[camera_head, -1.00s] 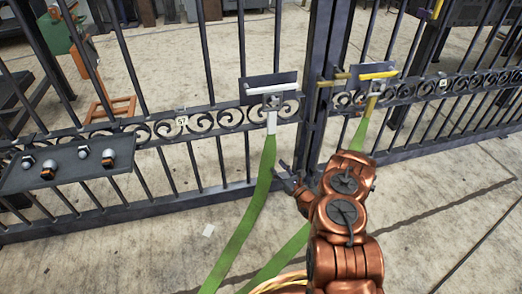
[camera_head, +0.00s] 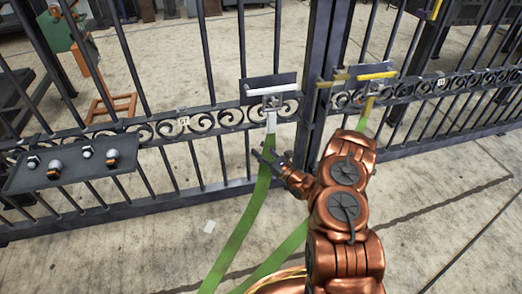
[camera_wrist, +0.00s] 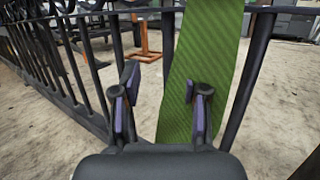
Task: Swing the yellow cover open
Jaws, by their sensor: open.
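The yellow cover (camera_head: 371,73) shows as a yellow bar along a dark plate on the gate, right of the central post. A similar plate with a white bar (camera_head: 272,89) is on the gate left of the post. My gripper (camera_head: 268,158) is open and empty, below the white-barred plate and left of and below the yellow cover. It overlaps the left green strap (camera_head: 247,215) in the head view. In the wrist view, my open fingers (camera_wrist: 164,90) are in front of the green strap (camera_wrist: 207,50); contact cannot be told. The yellow cover is not in the wrist view.
The dark metal gate (camera_head: 210,60) with scrollwork spans the view. A yellow latch bar (camera_head: 327,83) crosses near the central post (camera_head: 318,100). A grey shelf (camera_head: 75,165) with several knobs is at left. Another green strap (camera_head: 283,258) hangs lower down.

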